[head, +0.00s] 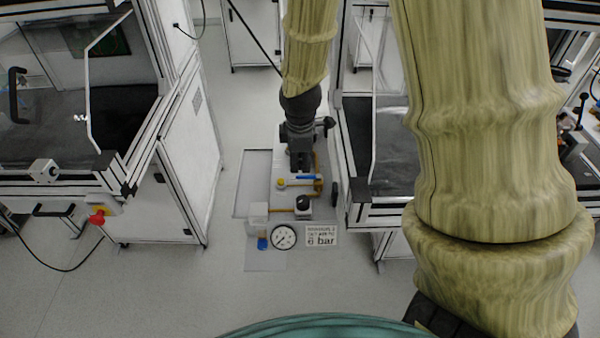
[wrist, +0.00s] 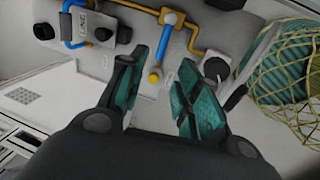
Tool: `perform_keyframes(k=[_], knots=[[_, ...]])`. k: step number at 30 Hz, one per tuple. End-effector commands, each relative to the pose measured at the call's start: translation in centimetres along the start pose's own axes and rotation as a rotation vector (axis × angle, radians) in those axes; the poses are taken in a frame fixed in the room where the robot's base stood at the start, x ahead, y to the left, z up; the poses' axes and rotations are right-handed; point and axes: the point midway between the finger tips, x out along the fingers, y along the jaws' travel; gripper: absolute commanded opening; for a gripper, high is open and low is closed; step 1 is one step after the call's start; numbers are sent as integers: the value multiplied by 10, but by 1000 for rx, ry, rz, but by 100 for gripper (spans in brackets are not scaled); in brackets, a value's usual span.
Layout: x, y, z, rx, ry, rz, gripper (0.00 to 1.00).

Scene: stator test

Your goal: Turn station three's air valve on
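The air valve's blue lever (wrist: 166,42) with a yellow knob (wrist: 155,77) at its end runs down from a brass pipe (wrist: 193,38) in the wrist view. The blue lever (head: 306,178) also shows in the head view, just in front of my gripper. My gripper (wrist: 162,72) is open, one finger on each side of the lever and knob. I see a gap on both sides and no clear contact. In the head view my gripper (head: 301,167) points down over the panel and hides part of the valve.
A pressure gauge (head: 284,237) and a "6 bar" sign (head: 321,236) stand at the panel's near end. A black round knob (wrist: 215,69) sits right of my fingers. A grey device with a blue hose (wrist: 66,25) is at left. White-framed cabinets (head: 178,150) flank the panel.

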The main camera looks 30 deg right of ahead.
Motion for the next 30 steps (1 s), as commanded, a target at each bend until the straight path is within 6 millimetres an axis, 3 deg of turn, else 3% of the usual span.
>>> perform_keyframes(k=[15, 30], knots=[[57, 0, 0, 0, -1, -1, 33], [72, 0, 0, 0, 0, 0, 33]])
